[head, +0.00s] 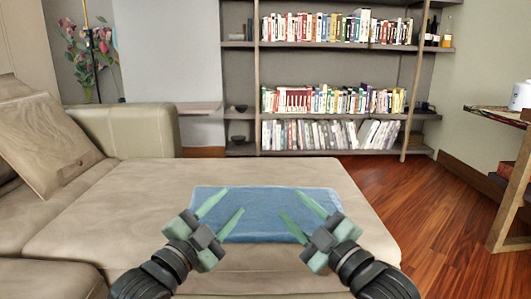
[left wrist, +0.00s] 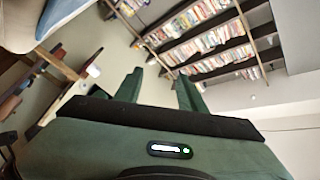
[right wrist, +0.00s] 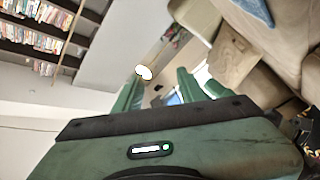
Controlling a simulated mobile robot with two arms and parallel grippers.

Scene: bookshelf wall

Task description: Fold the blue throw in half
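The blue throw (head: 260,213) lies flat as a rectangle on the beige sofa seat (head: 120,205), near its front edge. A bit of blue cloth (left wrist: 62,12) shows at the top left of the left wrist view, and another bit (right wrist: 258,10) at the top of the right wrist view. In the head view my left gripper (head: 226,208) is open over the throw's left part. My right gripper (head: 303,211) is open over its right part. Nothing is between the fingers of either gripper. Both wrist views show the fingers apart; whether the fingertips touch the cloth is unclear.
A beige cushion (head: 45,145) leans at the left beside the sofa armrest (head: 120,130). Bookshelves (head: 335,68) stand against the back wall. A wooden side table (head: 505,120) stands at the right. The wooden floor (head: 425,205) right of the sofa is clear.

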